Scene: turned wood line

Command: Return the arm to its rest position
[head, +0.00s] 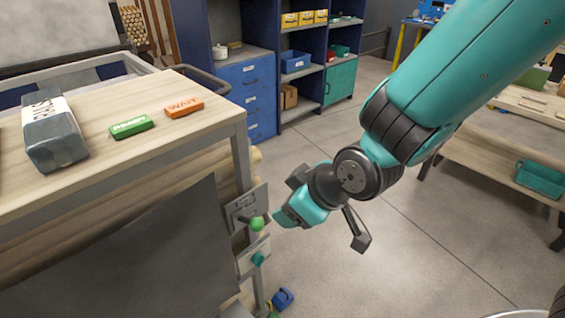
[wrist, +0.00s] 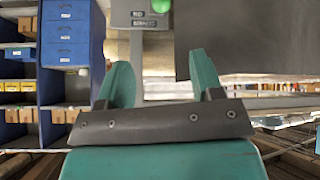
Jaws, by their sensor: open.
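My arm reaches down from the upper right in the head view. My gripper (head: 310,205) hangs in front of the right end of the wooden bench, close to a plate with a green knob (head: 257,224). In the wrist view my gripper (wrist: 160,75) shows two teal fingers standing apart with nothing between them. The green knob also shows in the wrist view (wrist: 160,5), at the top edge on a labelled grey plate. In the head view the fingers look just right of the knob; I cannot tell whether they touch it.
A wooden bench top (head: 80,195) carries a dark block (head: 56,145), a green block (head: 132,126) and an orange WAIT block (head: 184,107). A teal knob (head: 258,259) sits below the green one. Blue drawers (head: 247,95) stand behind, another bench (head: 490,165) right. The floor between is clear.

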